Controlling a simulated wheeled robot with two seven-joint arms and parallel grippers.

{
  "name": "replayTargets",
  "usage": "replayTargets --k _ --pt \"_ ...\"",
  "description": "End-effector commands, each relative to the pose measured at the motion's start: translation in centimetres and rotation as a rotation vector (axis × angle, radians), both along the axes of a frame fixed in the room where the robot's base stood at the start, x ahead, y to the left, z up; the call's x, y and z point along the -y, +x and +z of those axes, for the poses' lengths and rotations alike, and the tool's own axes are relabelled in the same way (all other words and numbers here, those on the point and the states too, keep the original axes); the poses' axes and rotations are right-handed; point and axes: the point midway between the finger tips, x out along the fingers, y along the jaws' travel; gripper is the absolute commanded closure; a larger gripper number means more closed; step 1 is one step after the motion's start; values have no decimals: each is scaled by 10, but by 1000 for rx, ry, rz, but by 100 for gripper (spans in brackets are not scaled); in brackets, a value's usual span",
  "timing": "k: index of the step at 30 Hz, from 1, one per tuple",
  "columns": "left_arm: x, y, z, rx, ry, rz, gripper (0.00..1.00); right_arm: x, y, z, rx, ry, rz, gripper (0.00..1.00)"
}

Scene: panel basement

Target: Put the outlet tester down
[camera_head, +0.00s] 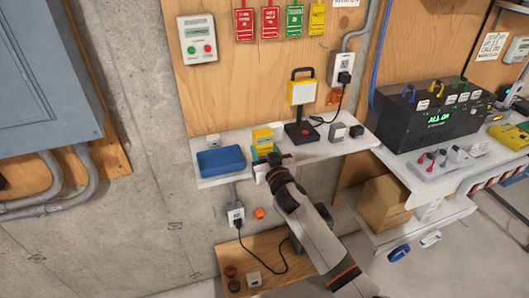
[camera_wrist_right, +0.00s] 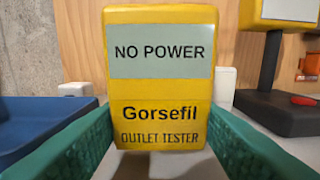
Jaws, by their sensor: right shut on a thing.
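The outlet tester (camera_head: 263,137) is a yellow box, upright near the front of the white shelf (camera_head: 217,174). In the right wrist view its face (camera_wrist_right: 158,84) reads "NO POWER", "Gorsefil" and "OUTLET TESTER". My right gripper (camera_head: 266,154) is shut on it, with a green finger (camera_wrist_right: 160,150) on each side of its lower part. I cannot tell whether its base touches the shelf. My left gripper is not in view.
A blue tray (camera_head: 221,160) lies left of the tester. A black stand with a yellow-framed display (camera_head: 302,92) and a red button stands to its right. Small grey and dark blocks (camera_head: 338,132) sit farther right. A black power unit (camera_head: 432,115) is on the right bench.

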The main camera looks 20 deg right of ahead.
Motion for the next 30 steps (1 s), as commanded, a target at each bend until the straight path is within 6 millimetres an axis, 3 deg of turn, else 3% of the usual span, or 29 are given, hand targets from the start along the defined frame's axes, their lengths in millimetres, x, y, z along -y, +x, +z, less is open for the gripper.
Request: replayTargets --k 22,23,26,30 --pt "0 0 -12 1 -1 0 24 0 0 -18 1 0 1 86" --pt "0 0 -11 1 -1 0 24 0 0 -17 0 0 1 46" --pt "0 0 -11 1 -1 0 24 0 0 -17 0 -1 0 30" --pt "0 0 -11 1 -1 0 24 0 0 -17 0 -1 0 28"
